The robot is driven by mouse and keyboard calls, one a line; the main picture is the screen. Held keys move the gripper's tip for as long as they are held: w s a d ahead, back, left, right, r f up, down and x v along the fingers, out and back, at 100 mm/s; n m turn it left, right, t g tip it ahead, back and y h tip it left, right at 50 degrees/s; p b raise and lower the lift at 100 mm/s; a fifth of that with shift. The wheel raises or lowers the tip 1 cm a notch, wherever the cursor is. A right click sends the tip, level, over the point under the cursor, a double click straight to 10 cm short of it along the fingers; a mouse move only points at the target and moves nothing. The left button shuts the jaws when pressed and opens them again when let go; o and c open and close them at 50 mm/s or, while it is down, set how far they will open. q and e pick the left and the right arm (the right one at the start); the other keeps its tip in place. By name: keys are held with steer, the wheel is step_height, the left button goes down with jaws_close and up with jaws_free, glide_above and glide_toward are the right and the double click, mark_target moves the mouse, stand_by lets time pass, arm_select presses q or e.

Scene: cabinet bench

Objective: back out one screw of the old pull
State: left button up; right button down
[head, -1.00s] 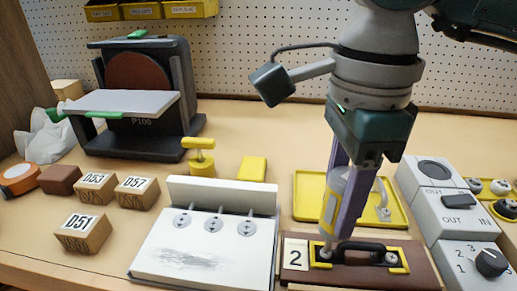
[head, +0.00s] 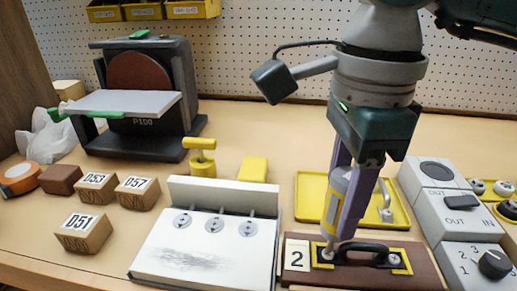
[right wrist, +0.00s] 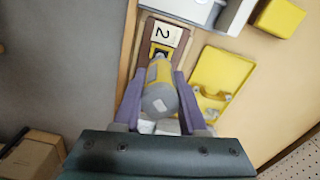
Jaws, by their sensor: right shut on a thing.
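My right gripper (head: 345,195) is shut on a yellow and grey screwdriver (head: 336,207). The tool points down and its tip meets the left end of the black old pull (head: 358,252), where a screw sits in a yellow surround. The tip hides that screw. The right screw (head: 394,260) of the pull is visible. The pull lies on a brown drawer front (head: 350,277) with a "2" label (head: 296,256). In the right wrist view the screwdriver (right wrist: 158,92) sits between the purple fingers, beside the label (right wrist: 165,34). My left gripper is not in view.
A yellow tray (head: 312,198) with a metal pull (head: 385,206) lies behind the drawer front. A grey switch box (head: 440,200) and a dial box (head: 478,262) stand to the right. A white panel (head: 205,245) with several screws lies to the left. Wooden blocks and a sander (head: 140,90) are farther left.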

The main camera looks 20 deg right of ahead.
mark_target(349, 176)
steer(key=shift+f+b, duration=0.25)
steer(key=shift+b, duration=0.1)
stand_by(0.3)
steer(key=shift+d+f, duration=0.1)
steer(key=shift+f, duration=0.05)
stand_by(0.7)
steer(key=shift+r+p, duration=0.4)
steer(key=shift+r, duration=0.4)
steer(key=shift+r+p, duration=1.3)
steer(key=shift+r, duration=1.05)
